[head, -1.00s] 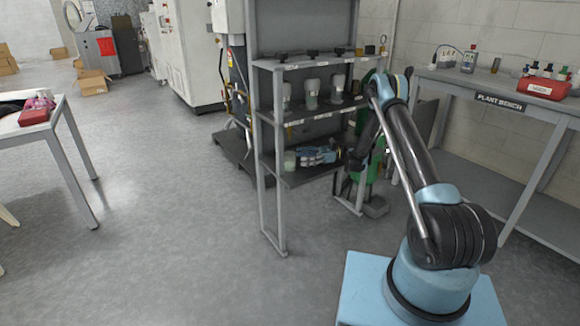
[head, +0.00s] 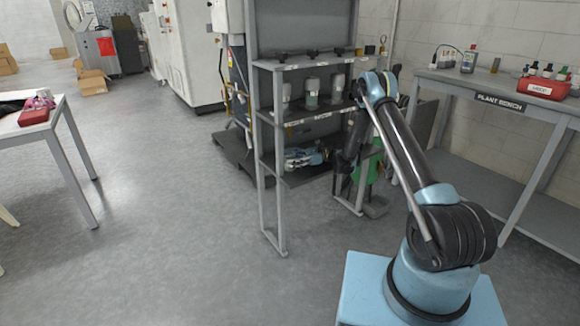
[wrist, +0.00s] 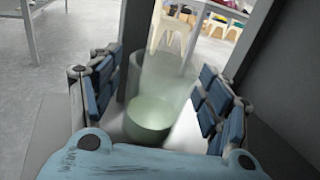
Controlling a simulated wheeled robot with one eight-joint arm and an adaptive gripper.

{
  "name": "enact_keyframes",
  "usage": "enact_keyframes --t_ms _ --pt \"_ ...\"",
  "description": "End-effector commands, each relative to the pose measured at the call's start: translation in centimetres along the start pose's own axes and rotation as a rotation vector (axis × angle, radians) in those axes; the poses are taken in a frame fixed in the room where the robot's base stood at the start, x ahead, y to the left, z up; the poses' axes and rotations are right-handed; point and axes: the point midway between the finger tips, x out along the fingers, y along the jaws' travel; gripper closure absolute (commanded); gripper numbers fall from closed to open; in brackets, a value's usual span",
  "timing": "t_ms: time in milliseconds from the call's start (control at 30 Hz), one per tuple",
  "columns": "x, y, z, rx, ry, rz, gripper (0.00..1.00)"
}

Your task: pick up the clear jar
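The clear jar (wrist: 150,118), see-through with a pale green lower part, stands between the two fingers of my gripper (wrist: 158,75) in the wrist view. The blue-padded fingers are spread, one on each side of the jar, with a visible gap on the right. On the left, the finger looks close to the jar, and I cannot tell if it touches. In the head view my gripper (head: 292,158) reaches left along the lower shelf (head: 312,174) of the grey rack, and the jar there is hidden or too blended with the fingers to make out.
Grey rack posts (head: 263,185) stand close to the gripper. More jars (head: 312,93) sit on the shelf above, with dark items on top. Open floor (head: 170,200) lies left.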

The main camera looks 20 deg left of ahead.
Motion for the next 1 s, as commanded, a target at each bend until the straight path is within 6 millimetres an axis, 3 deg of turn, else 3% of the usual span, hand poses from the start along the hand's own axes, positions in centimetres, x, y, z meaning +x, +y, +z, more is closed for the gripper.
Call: enact_keyframes --t_ms 33,200,300,633,900,1000 --pt "0.0 0.0 0.0 0.000 0.000 0.000 0.43" --pt "0.0 0.0 0.0 0.000 0.000 0.000 0.81" --pt "0.0 0.0 0.0 0.000 0.000 0.001 0.85" --pt "0.0 0.0 0.6 0.000 0.000 0.001 0.85" --pt "0.0 0.0 3.7 0.000 0.000 0.001 0.85" --pt "-2.2 -0.1 3.5 0.000 0.000 -0.002 0.85"
